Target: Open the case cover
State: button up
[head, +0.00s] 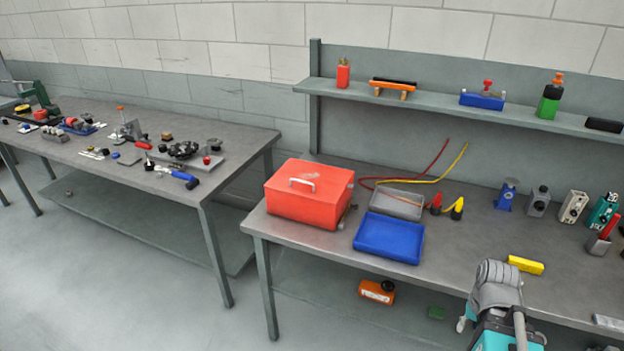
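A red box-shaped case (308,199) with a white handle on its top sits at the left end of the right-hand bench. Its cover looks shut, and small fittings show low on its right side. Beside it on the right lie a shallow blue tray-like piece (388,239) and a grey one (397,204) just behind, nearly touching; I cannot tell whether these two are hinged together. Part of my arm shows at the bottom right, in front of the bench edge. My gripper cannot be made out in the head view.
The bench (470,240) is bare between the blue piece and a yellow block (525,265). Red and yellow cables loop behind the grey piece to two plugs. Several devices stand at the right. A shelf (430,108) runs above, and a cluttered table (160,180) stands left across a gap.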

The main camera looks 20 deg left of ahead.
aim_at(318, 182)
jog(key=k, duration=0.65)
jog(key=u, duration=0.5)
jog(key=i, duration=1.3)
jog(key=z, duration=0.35)
